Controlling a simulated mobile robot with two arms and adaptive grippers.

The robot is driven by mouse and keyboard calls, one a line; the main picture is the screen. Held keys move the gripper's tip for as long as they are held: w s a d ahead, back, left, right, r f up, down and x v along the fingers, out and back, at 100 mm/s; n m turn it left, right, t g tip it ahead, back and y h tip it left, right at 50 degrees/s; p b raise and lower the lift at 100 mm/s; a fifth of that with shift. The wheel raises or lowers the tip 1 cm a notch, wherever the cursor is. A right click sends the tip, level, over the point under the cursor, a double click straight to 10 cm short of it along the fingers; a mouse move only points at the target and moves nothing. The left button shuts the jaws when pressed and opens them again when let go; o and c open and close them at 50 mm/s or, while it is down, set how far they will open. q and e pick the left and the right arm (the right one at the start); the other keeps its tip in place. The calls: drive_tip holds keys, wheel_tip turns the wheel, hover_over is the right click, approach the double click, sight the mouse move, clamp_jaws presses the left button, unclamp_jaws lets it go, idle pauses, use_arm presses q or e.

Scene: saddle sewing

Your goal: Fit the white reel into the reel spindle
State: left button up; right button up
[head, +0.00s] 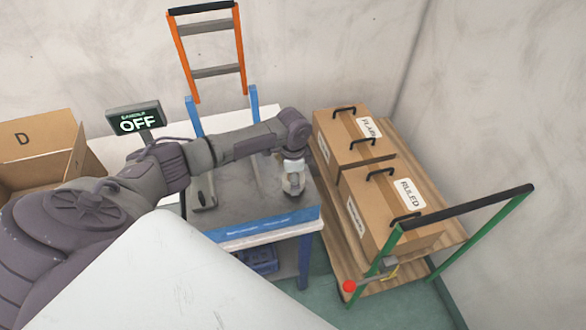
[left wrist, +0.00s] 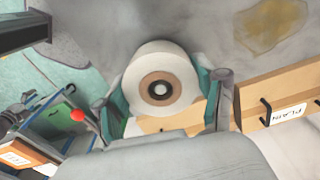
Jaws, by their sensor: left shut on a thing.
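My left gripper (head: 293,185) reaches over the far right part of the grey-topped bench (head: 230,180), pointing down. It is shut on the white reel (left wrist: 142,62), which fills the middle of the left wrist view with a brown core and a pale centre. The gripper's two green-padded fingers (left wrist: 165,100) press on either side of the reel. In the head view the reel is small and mostly hidden by the gripper. A grey upright bracket (head: 206,192) stands on the bench left of the gripper; I cannot tell if it is the reel spindle. My right gripper is not in view.
Right of the bench, a wooden cart with a green frame (head: 448,212) holds cardboard boxes marked PLAIN (head: 345,125) and RULED (head: 385,205). An OFF sign (head: 137,122) stands behind my left arm. An orange-blue frame (head: 208,55) rises behind the bench.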

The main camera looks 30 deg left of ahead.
use_arm(q)
drive_tip(key=shift+f+b, duration=0.35)
drive_tip(key=shift+f, duration=0.35)
drive_tip(key=o, duration=1.3)
wheel_tip(320, 180, up, 12)
drive_tip(key=shift+r, duration=0.1)
